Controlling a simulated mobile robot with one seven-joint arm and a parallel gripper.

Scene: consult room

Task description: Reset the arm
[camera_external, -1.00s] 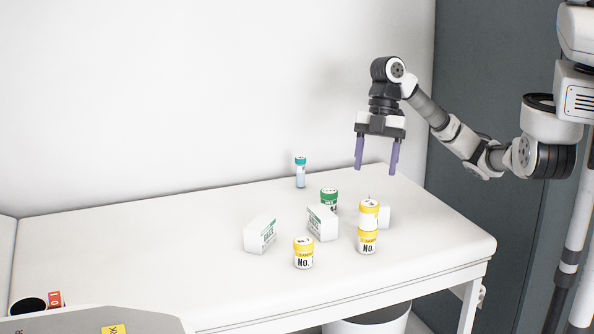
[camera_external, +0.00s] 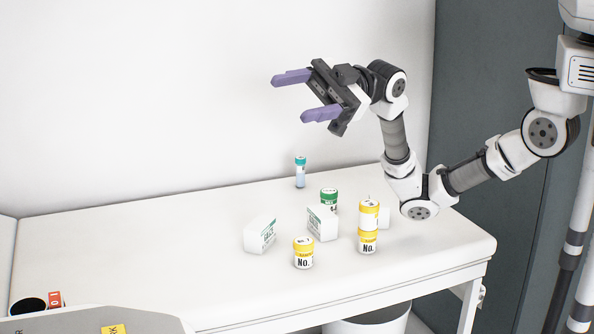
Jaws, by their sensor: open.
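My gripper (camera_external: 306,95) is open and empty, held high above the white table (camera_external: 150,250). Its two purple fingers point left and are spread well apart. My arm folds down to an elbow near the table's right side, then rises to the gripper. The objects on the table stand below the gripper, and it touches none of them.
Two yellow-labelled jars are stacked, the upper one (camera_external: 369,214) on the lower (camera_external: 367,241). Another yellow jar (camera_external: 304,253), a green-capped jar (camera_external: 329,199), a teal-capped vial (camera_external: 300,173) and white boxes (camera_external: 260,235) (camera_external: 322,223) stand nearby. The table's left half is mostly clear.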

